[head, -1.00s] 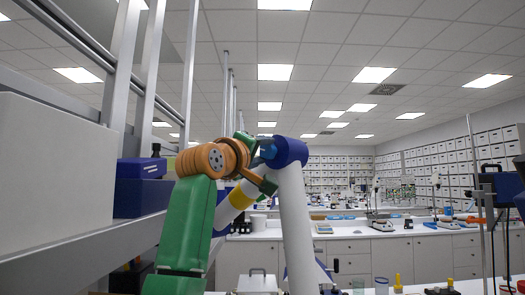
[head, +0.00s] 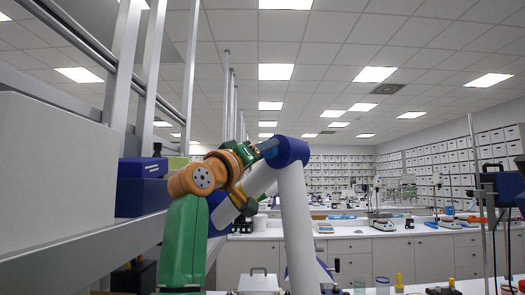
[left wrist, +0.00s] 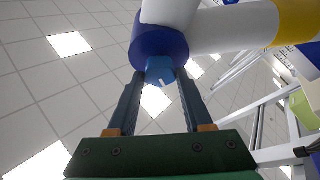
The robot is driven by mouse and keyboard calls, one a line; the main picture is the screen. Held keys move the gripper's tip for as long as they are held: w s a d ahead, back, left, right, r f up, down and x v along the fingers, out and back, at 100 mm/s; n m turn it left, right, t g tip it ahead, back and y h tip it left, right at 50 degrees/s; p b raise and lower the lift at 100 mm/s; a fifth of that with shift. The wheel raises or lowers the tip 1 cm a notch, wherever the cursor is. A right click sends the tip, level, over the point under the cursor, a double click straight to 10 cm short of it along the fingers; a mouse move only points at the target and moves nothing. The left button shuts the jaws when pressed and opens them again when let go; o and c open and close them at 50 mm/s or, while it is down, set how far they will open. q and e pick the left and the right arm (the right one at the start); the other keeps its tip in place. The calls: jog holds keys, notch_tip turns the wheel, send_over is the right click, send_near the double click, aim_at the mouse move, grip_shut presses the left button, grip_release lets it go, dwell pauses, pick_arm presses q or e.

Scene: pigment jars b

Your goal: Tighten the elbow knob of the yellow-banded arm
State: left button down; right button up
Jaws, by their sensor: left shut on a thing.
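The yellow-banded arm stands in the middle of the head view, with white tubes (head: 297,220) meeting at a dark blue elbow (head: 291,151). Its yellow band (left wrist: 294,22) shows clearly at the upper right of the left wrist view. The lighter blue elbow knob (left wrist: 160,68) sticks out from the elbow joint, which also shows in the left wrist view (left wrist: 158,43). My left gripper (head: 266,149) is shut on the knob, with one finger on each side of it in the left wrist view. In the head view the gripper mostly hides the knob. My right gripper is not in view.
A shelf on the left holds a large pale box (head: 55,180) and dark blue boxes (head: 140,190) close to my left arm. Metal uprights (head: 152,75) rise behind them. A white bench (head: 350,235) with lab items lies beyond. The air above the elbow is clear.

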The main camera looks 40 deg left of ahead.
pick_arm(q)
jog(key=shift+m+t+h, duration=0.3)
jog(key=shift+m, duration=0.9)
jog(key=c, duration=0.5)
grip_release()
jog(key=shift+o, duration=1)
jog(key=shift+w+f, duration=0.1)
jog(key=shift+w, duration=0.05)
jog(key=b+v, duration=0.6)
jog(key=v, duration=0.1)
